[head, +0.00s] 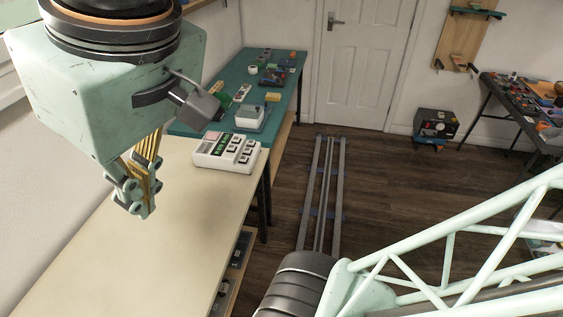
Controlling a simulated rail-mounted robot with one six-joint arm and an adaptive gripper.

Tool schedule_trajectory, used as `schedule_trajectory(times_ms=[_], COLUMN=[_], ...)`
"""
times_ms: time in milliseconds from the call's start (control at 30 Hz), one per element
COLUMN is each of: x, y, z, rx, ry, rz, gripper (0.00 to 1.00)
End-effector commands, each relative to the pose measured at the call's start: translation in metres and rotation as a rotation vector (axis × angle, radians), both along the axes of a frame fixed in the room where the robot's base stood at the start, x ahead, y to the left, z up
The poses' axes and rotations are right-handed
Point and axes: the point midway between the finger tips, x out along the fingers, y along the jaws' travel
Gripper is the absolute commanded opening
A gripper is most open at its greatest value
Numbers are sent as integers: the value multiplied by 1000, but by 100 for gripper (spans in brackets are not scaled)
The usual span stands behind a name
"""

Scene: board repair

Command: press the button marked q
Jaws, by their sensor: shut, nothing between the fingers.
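A white keypad device (226,151) with a small green screen and several dark-framed buttons (240,149) sits at the far end of the cream table, near its right edge. The markings on the buttons are too small to read, so I cannot tell which one is q. My gripper (143,209) points down above the cream table, to the left of the device and apart from it. Its fingers are shut and hold nothing.
The cream table (130,255) is otherwise clear. Behind it a green-topped bench (289,76) carries a grey-white box (250,118), a tape roll (252,71) and small parts. Floor rails (321,190) run toward a white door (362,60). A dark cluttered table (505,95) stands at right.

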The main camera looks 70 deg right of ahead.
Motion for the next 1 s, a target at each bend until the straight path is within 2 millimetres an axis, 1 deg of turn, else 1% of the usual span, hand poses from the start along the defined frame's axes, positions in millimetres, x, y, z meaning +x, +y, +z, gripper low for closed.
schedule_trajectory(times_ms=[33,267,667,1000], x=[1,21,67,109], y=[1,7,15,14], z=[-3,-2,2,0], rx=[10,61,163,251], ry=[11,32,64,87], rz=[-11,-48,-126,-206], gripper=[0,0,0,0])
